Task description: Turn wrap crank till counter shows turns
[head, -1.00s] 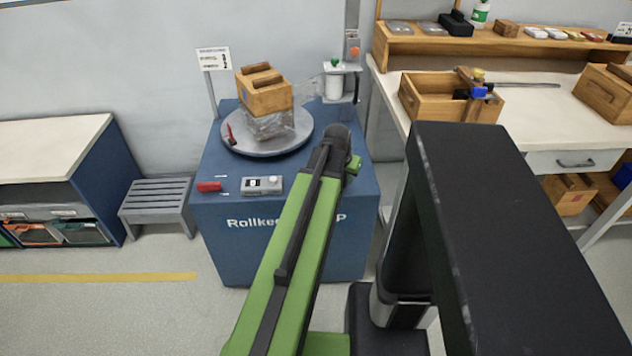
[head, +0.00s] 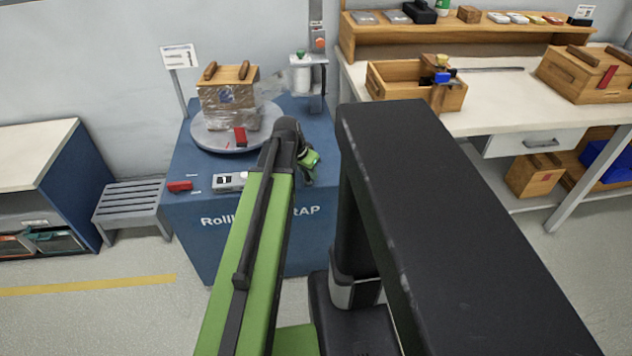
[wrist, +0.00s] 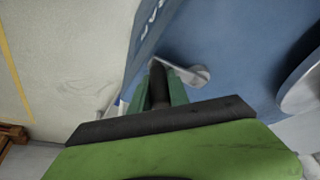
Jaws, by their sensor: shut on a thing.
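The blue wrap station (head: 250,238) carries a grey turntable (head: 208,139) with a wooden crate (head: 228,90) wrapped in clear film. A small box with a dark display, which looks like the counter (head: 230,181), sits on the station's front edge; its digits are too small to read. My gripper (head: 309,160) is at the station's right front, partly hidden behind my arm. In the wrist view my gripper (wrist: 160,87) is shut around the dark grip of the crank, and the grey crank arm (wrist: 192,75) extends to the right. The crank is hidden in the head view.
A red switch (head: 180,186) lies left of the counter. A film roll on a post (head: 301,76) stands behind the turntable. A grey step stool (head: 130,206) is at the left; a workbench (head: 500,110) with crates is at the right.

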